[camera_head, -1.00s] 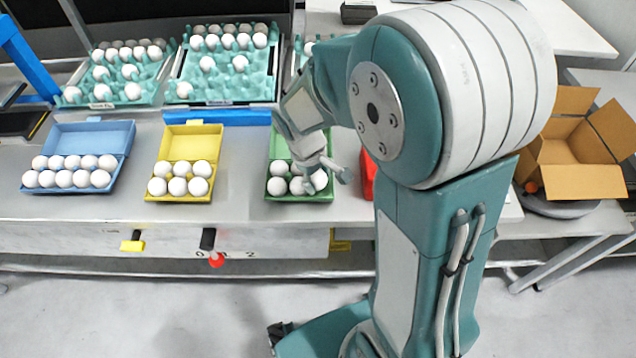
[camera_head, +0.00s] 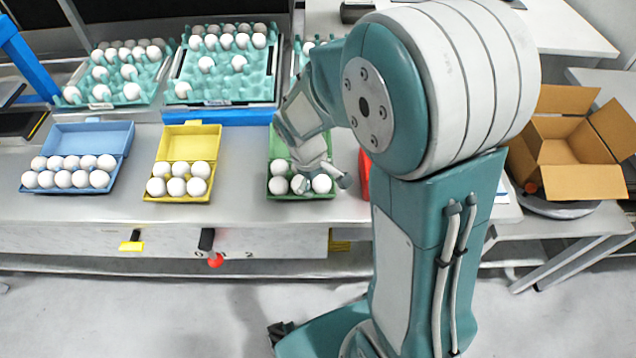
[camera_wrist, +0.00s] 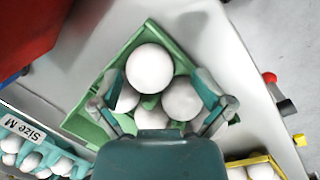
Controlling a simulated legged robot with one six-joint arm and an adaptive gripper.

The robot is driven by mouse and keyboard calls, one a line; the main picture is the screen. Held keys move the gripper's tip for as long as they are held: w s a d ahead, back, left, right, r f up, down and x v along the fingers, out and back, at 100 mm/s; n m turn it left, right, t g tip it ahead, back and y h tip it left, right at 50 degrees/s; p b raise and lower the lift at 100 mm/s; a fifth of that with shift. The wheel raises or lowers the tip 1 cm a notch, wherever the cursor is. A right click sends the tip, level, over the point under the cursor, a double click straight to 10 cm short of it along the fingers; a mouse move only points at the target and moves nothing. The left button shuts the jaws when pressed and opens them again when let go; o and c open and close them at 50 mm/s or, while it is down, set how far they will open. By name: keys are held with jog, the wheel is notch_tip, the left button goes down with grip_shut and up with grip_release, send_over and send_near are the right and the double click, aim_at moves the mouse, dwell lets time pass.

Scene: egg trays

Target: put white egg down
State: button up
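The open green carton (camera_head: 283,142) stands on the table and holds several white eggs. The white egg (camera_head: 321,184) sits in its front right corner, level with the front row; in the wrist view this egg (camera_wrist: 150,68) looks largest. My gripper (camera_head: 322,182) is low over the carton's right part. In the wrist view my gripper (camera_wrist: 162,105) has its fingers spread wide, with gaps between them and the egg. The gripper body hides part of the carton's back.
A yellow carton (camera_head: 190,140) and a blue carton (camera_head: 95,135), both with eggs, stand to the left. Teal egg trays (camera_head: 225,85) are behind. A red box (camera_head: 364,175) is close on the right. An open cardboard box (camera_head: 570,185) is farther right.

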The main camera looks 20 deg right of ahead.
notch_tip(320, 180, up, 11)
jog(key=a, duration=0.2)
jog(key=s+d+r+m+t+y, duration=0.2)
jog(key=s+r+m+t, duration=0.3)
jog(key=s, duration=0.9)
notch_tip(320, 180, up, 3)
jog(key=shift+r+m+t, duration=0.15)
jog(key=shift+m+t, duration=0.25)
jog(key=shift+m, duration=0.2)
jog(key=shift+d, duration=0.1)
